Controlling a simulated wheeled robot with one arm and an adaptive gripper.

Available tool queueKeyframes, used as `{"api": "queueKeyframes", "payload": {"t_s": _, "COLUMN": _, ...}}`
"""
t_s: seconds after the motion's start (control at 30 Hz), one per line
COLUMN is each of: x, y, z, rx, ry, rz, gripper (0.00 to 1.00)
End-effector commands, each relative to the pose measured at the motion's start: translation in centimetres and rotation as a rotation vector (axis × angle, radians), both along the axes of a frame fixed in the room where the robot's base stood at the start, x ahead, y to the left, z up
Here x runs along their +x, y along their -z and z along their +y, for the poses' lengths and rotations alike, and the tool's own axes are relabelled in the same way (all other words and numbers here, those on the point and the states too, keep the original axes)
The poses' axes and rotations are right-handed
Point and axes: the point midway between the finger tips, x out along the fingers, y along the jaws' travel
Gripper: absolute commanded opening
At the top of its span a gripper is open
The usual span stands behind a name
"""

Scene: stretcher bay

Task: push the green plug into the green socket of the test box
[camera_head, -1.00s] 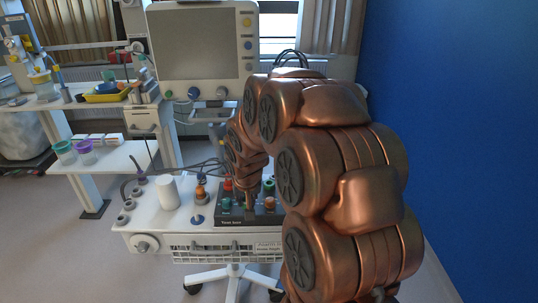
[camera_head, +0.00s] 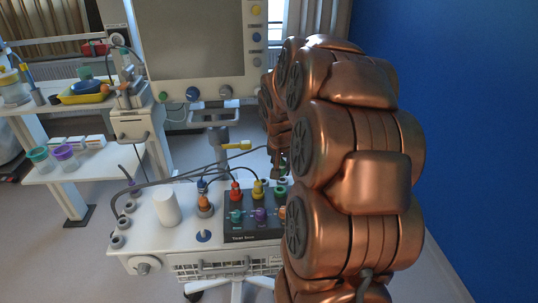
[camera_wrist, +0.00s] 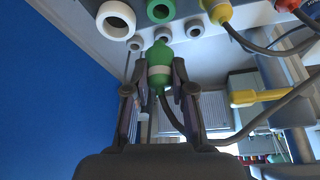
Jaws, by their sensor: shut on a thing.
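The dark test box (camera_head: 238,230) stands on the white trolley. Red and yellow plugs stand in its back row, with teal and purple pieces in front. The green socket (camera_head: 280,190) is a green ring at the back right of the box, partly hidden by my arm; it also shows in the wrist view (camera_wrist: 160,11). My gripper (camera_head: 280,160) is above the box's back right side. In the wrist view my gripper (camera_wrist: 160,82) is shut on the green plug (camera_wrist: 159,57), whose tip points toward the green socket and looks apart from it. A cable trails from the plug.
A white ring socket (camera_wrist: 116,20) lies beside the green one in the wrist view, and the yellow plug (camera_wrist: 217,11) is on its other side. Cables arch behind the box. A white cylinder (camera_head: 167,206) and an orange connector (camera_head: 205,206) stand to its left.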

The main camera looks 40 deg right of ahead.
Motion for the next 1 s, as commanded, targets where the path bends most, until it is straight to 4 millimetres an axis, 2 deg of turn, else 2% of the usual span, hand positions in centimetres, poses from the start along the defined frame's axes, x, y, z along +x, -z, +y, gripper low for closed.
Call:
{"api": "queueKeyframes", "payload": {"t_s": 0.27, "x": -0.1, "y": 0.8, "z": -0.2, "rx": -0.001, "ry": 0.004, "rz": 0.000, "gripper": 0.00}}
{"api": "queueKeyframes", "payload": {"t_s": 0.7, "x": -0.1, "y": 4.1, "z": -0.1, "rx": 0.000, "ry": 0.002, "rz": 0.002, "gripper": 0.00}}
{"api": "queueKeyframes", "payload": {"t_s": 1.0, "x": 0.0, "y": 4.5, "z": 0.0, "rx": 0.000, "ry": 0.001, "rz": 0.000, "gripper": 0.00}}
